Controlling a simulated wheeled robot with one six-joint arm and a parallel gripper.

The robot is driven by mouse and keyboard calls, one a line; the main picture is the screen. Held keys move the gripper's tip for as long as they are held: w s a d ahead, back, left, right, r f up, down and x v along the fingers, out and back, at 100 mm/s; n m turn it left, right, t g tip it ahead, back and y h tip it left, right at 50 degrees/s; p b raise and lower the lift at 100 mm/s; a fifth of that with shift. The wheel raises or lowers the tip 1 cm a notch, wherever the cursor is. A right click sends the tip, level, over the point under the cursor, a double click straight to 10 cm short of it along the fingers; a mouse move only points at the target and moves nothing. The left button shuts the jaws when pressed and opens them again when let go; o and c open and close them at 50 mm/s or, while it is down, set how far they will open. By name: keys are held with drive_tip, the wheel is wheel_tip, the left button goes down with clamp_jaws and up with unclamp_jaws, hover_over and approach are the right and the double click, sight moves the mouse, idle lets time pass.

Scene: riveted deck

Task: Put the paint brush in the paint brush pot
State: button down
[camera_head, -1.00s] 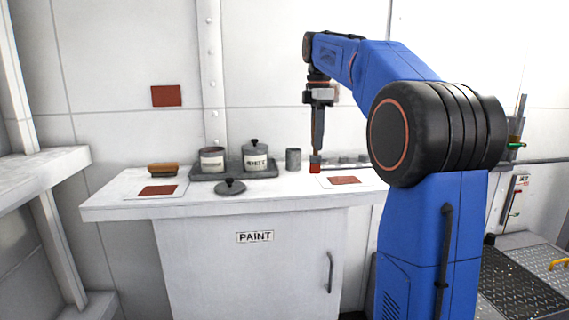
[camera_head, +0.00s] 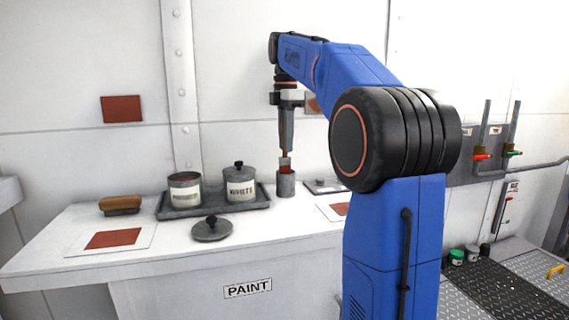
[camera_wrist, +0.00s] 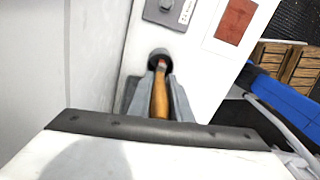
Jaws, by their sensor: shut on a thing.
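My gripper (camera_head: 286,142) points straight down and is shut on the paint brush (camera_head: 285,162). The grey paint brush pot (camera_head: 286,186) stands directly beneath on the white counter, right of the dark tray. The bristles are at the pot's mouth; I cannot tell how far inside they reach. In the wrist view, the orange-brown brush handle (camera_wrist: 160,98) lies between the gripper fingers (camera_wrist: 160,100), and its far end lines up with the dark pot mouth (camera_wrist: 159,55).
The dark tray (camera_head: 212,213) holds two tins, a lidless one (camera_head: 185,192) and a lidded one (camera_head: 240,186). A loose lid (camera_head: 212,230) lies before it. A scrubbing brush (camera_head: 120,205) and a card with a red patch (camera_head: 113,239) are at left.

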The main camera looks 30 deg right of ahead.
sight(286, 157)
drive_tip(key=shift+f, duration=2.6)
drive_tip(key=shift+f, duration=0.15)
drive_tip(key=c, duration=1.6)
unclamp_jaws()
wheel_tip(286, 157, up, 12)
drive_tip(key=shift+r, duration=0.15)
drive_tip(key=shift+s, duration=0.15)
